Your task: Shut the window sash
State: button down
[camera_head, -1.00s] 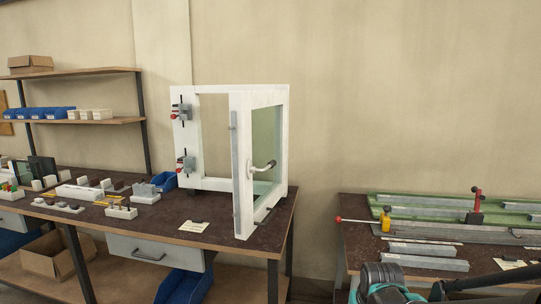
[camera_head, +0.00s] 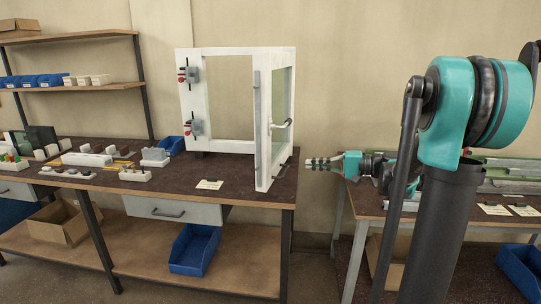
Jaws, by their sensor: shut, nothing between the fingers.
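The white window frame (camera_head: 187,103) stands upright on the left bench. Its sash (camera_head: 263,155) is open, swung out toward me from the frame's right side, roughly square to it. The sash holds a glass pane (camera_head: 280,97) and a pale lever handle (camera_head: 284,124) on its right face. My gripper (camera_head: 310,163) is shut and empty. It points left, to the right of the sash and lower than the handle, with a gap between them in the picture. No contact shows.
Two red-handled clamps (camera_head: 189,74) sit on the frame's left post. Small parts and a paper card (camera_head: 209,184) lie on the left bench (camera_head: 190,178). The right bench (camera_head: 352,197) carries metal profiles, partly hidden by my arm. A blue bin (camera_head: 195,249) is on the lower shelf.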

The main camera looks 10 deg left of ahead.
notch_tip(320, 180, up, 2)
jog(key=y, duration=0.1)
send_near(267, 151)
jog(key=a, duration=0.6)
jog(key=shift+w+a, duration=0.4)
